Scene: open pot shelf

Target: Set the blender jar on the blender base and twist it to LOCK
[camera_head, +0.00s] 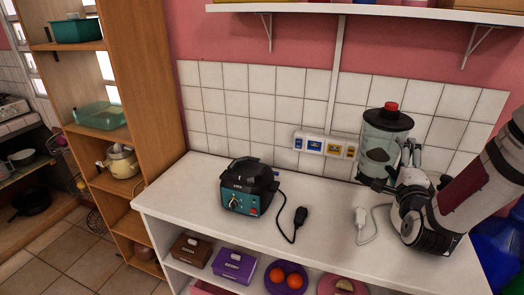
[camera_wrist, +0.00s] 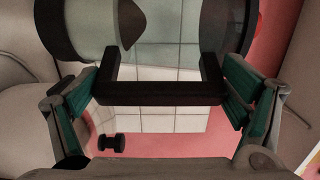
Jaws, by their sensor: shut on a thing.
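The blender jar (camera_head: 384,140) is a clear greenish jar with a black lid and a red knob. It is upright above the right part of the counter, to the right of the base. My gripper (camera_head: 409,158) is shut on the jar's black handle, which shows across the middle of the wrist view (camera_wrist: 160,93) between my fingers. The jar body also shows at the top of the wrist view (camera_wrist: 88,28). The blender base (camera_head: 247,186), black and teal with a dial on its front, stands on the counter at centre left. Nothing is on top of it.
The white counter (camera_head: 330,222) has free room between base and jar. A black plug and cord (camera_head: 299,217) lie right of the base. A white plug and cable (camera_head: 362,220) lie below the jar. Wall sockets (camera_head: 325,145) are behind. A white shelf (camera_head: 380,12) hangs above.

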